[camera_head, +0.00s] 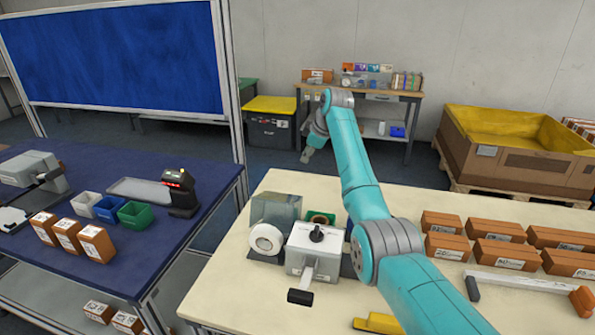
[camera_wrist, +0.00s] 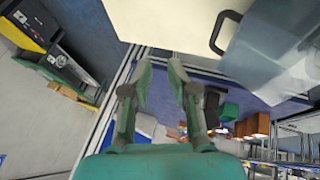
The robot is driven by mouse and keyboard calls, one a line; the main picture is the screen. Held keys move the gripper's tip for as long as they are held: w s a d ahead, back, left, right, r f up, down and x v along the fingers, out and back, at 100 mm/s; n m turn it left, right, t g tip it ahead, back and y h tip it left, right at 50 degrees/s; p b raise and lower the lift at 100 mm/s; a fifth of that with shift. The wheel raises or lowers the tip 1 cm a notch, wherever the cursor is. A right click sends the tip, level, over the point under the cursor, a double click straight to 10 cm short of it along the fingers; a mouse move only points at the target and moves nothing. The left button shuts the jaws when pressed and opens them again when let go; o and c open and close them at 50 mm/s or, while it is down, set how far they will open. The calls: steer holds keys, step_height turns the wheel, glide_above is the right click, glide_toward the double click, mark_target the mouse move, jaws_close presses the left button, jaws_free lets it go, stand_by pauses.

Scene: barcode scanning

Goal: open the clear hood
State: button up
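The clear hood (camera_head: 277,209) is a see-through grey box over the left part of a label machine (camera_head: 318,247) on the cream table. It looks lowered; a white roll (camera_head: 266,240) shows at its front. In the wrist view the hood (camera_wrist: 268,62) is at the upper right, with a dark handle (camera_wrist: 222,32) at its edge. My gripper (camera_head: 308,154) is raised behind and above the hood, apart from it. In the wrist view my gripper's (camera_wrist: 161,70) fingers are spread with nothing between them, left of and below the handle.
A blue-topped table (camera_head: 150,255) with bins and a black scanner (camera_head: 181,192) stands at left. A blue panel (camera_head: 115,58) rises behind it.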

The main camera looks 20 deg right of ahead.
steer(key=shift+a+r, duration=0.2)
steer(key=shift+a, duration=0.2)
steer(key=shift+a, duration=0.1)
steer(key=shift+s, duration=0.1)
steer(key=v, duration=1.2)
